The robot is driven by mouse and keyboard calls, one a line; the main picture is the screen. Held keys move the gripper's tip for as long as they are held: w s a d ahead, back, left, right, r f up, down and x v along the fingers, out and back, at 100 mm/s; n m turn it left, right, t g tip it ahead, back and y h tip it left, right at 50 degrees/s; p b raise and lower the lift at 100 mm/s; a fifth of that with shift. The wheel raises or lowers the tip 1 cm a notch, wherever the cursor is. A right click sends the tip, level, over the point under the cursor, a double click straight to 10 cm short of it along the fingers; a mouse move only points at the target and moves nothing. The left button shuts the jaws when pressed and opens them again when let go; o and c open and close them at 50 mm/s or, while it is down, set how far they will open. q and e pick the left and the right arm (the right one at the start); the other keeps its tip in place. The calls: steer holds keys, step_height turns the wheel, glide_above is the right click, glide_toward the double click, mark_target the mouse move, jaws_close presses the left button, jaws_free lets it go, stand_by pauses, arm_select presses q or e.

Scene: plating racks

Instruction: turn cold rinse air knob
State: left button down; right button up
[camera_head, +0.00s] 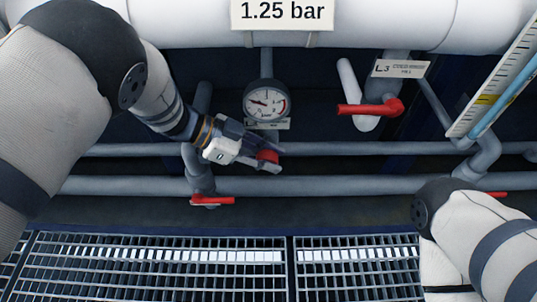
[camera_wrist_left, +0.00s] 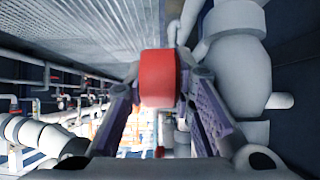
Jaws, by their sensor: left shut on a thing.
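My left gripper (camera_head: 268,161) reaches in from the left, just below the round pressure gauge (camera_head: 266,103). It is shut on a red knob (camera_head: 267,156), which shows between its fingertips. In the left wrist view the red knob (camera_wrist_left: 157,78) sits between the two fingers (camera_wrist_left: 160,105) and shows a plain red face. The fingers hide part of the knob and its mount. A small label (camera_head: 268,124) hangs under the gauge, too small to read. My right arm is at the lower right, and its gripper is not visible.
A white pipe (camera_head: 180,25) with a "1.25 bar" sign (camera_head: 282,13) runs across the top. A red-handled valve (camera_head: 370,108) is to the right, another red handle (camera_head: 213,201) lower left. Grey pipes (camera_head: 330,185) run behind the gripper. Metal grating (camera_head: 150,262) lies below.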

stand_by(0.3)
arm_select(q)
steer(key=c, duration=1.6)
jaws_free()
steer(key=shift+c, duration=0.2)
